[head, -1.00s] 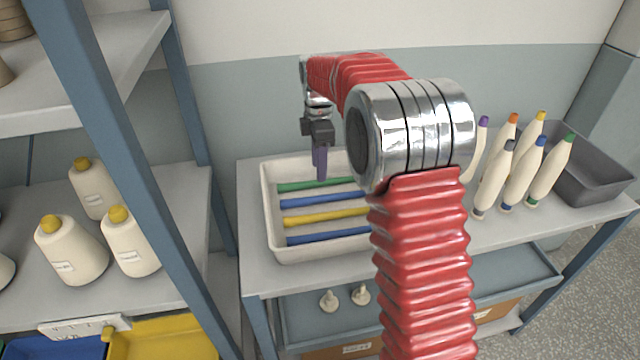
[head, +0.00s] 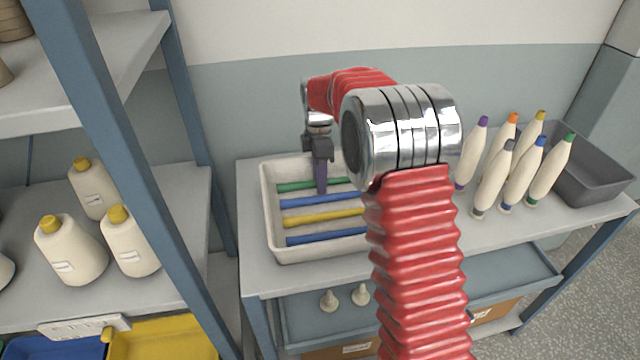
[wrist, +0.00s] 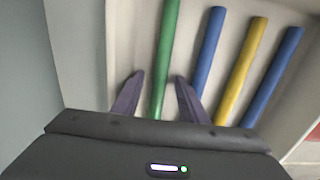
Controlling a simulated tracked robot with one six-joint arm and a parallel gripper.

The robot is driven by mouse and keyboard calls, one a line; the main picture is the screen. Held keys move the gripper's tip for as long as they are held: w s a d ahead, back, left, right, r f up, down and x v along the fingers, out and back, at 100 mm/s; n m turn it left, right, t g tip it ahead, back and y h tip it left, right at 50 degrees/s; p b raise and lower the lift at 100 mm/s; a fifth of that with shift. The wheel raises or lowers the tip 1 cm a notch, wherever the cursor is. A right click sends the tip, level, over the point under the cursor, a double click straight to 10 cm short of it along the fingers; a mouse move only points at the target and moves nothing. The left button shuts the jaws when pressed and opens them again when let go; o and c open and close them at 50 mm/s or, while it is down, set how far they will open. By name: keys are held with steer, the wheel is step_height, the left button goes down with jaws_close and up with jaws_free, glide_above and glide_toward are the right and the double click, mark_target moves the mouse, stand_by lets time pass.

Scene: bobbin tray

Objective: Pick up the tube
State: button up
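Several tubes lie side by side in a white tray (head: 266,215): a green tube (head: 297,186), a blue tube (head: 300,202), a yellow tube (head: 312,218) and another blue tube (head: 318,238). My gripper (head: 321,190) points down into the tray near the green tube. In the wrist view my gripper (wrist: 158,92) is open, its two purple fingers apart. The green tube (wrist: 165,55) runs between them, and the right finger is close to the first blue tube (wrist: 208,50). The right ends of the tubes are hidden behind my arm in the head view.
Several cream bobbins with coloured tips (head: 522,178) stand right of the tray, beside a grey bin (head: 597,180). A wall is close behind the table.

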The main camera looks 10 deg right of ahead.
jaws_close()
stand_by(0.5)
steer(key=shift+r, duration=0.15)
step_height(320, 180, up, 10)
stand_by(0.6)
stand_by(0.4)
